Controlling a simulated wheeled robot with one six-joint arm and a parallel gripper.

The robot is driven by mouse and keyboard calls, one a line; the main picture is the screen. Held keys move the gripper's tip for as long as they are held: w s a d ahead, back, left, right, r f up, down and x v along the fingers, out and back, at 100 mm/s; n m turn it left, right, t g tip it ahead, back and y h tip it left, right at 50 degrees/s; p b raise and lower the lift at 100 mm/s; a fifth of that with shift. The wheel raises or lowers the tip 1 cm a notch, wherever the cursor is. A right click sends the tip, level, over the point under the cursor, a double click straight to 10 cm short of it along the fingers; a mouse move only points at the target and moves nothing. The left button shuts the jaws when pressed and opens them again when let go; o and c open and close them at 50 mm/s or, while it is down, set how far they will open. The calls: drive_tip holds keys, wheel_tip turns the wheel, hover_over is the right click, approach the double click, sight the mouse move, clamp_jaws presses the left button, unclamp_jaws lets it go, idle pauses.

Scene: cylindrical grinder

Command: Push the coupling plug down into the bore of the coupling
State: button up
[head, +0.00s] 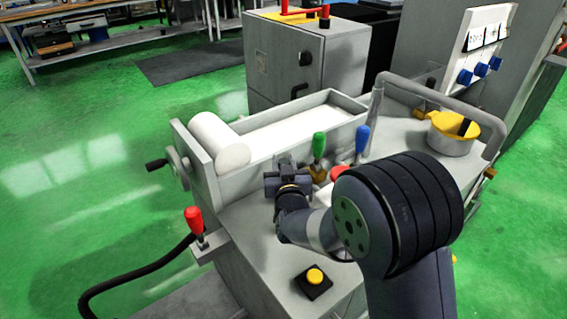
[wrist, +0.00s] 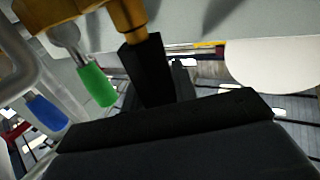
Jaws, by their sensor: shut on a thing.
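My gripper (head: 286,172) is low over the grey machine top, left of the green-handled valve lever (head: 319,143). In the wrist view its dark fingers (wrist: 148,58) reach up to a brass piece (wrist: 128,18) at their tips. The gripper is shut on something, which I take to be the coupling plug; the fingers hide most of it. I cannot make out the coupling's bore or how deep the plug sits. Brass fittings (head: 316,172) are just right of the gripper, under the green lever. The green handle also shows in the wrist view (wrist: 95,84).
A blue-handled lever (head: 362,139) and a red knob (head: 339,172) are close on the right. A yellow button (head: 315,276) is in front.

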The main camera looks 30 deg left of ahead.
drive_tip(key=shift+f+b, duration=0.9)
drive_tip(key=shift+b, duration=0.05)
drive_tip(key=o, duration=1.1)
drive_tip(key=shift+s+f, duration=0.1)
drive_tip(key=shift+s, duration=0.05)
drive_tip(key=v, duration=1)
drive_tip(key=shift+s+d, duration=0.2)
drive_tip(key=shift+s, duration=0.05)
drive_tip(key=x, duration=1)
drive_tip(key=shift+w+a, duration=0.15)
drive_tip(key=shift+w, duration=0.25)
drive_tip(key=shift+r+p, duration=0.3)
